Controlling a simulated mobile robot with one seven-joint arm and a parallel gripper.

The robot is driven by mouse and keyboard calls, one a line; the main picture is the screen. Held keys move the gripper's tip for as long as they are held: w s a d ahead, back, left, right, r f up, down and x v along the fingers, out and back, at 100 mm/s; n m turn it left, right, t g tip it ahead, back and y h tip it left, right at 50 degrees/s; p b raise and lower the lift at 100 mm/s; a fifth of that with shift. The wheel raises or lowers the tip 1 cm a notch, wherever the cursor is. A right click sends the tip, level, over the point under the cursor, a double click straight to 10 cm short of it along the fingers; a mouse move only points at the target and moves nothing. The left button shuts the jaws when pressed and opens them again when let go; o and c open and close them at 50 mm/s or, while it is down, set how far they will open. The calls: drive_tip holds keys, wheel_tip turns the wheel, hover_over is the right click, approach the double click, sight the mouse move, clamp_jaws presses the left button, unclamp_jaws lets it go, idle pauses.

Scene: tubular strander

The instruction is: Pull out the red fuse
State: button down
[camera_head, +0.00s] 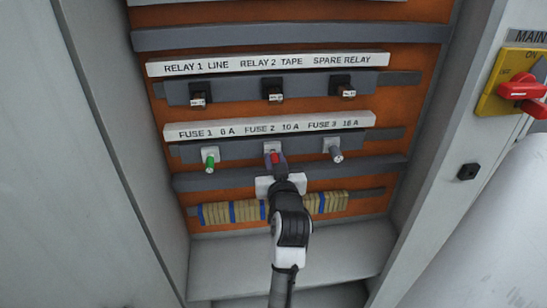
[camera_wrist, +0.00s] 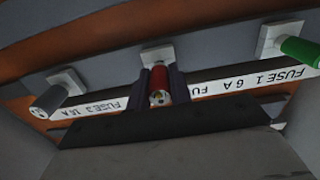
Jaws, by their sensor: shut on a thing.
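The red fuse (camera_wrist: 158,84) sits in its white holder (camera_wrist: 157,55) in the middle of the fuse row, under the label FUSE 2 10 A. It also shows in the head view as a small red patch (camera_head: 275,158), mostly hidden by my gripper. My gripper (camera_wrist: 161,88) is shut on the red fuse, one dark finger on each side of it. The wrist view is upside down relative to the labels. In the head view my gripper (camera_head: 276,166) reaches up to the fuse from below. Whether the fuse has shifted in its holder I cannot tell.
The green fuse (camera_head: 210,160) stands to the left and the grey fuse (camera_head: 335,152) to the right, both clear of my fingers. Relays (camera_head: 273,91) sit in a row above. Terminal blocks (camera_head: 235,211) lie below. Cabinet walls close both sides; a red main switch (camera_head: 522,88) is outside right.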

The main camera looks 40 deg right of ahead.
drive_tip(key=shift+v, duration=2.45)
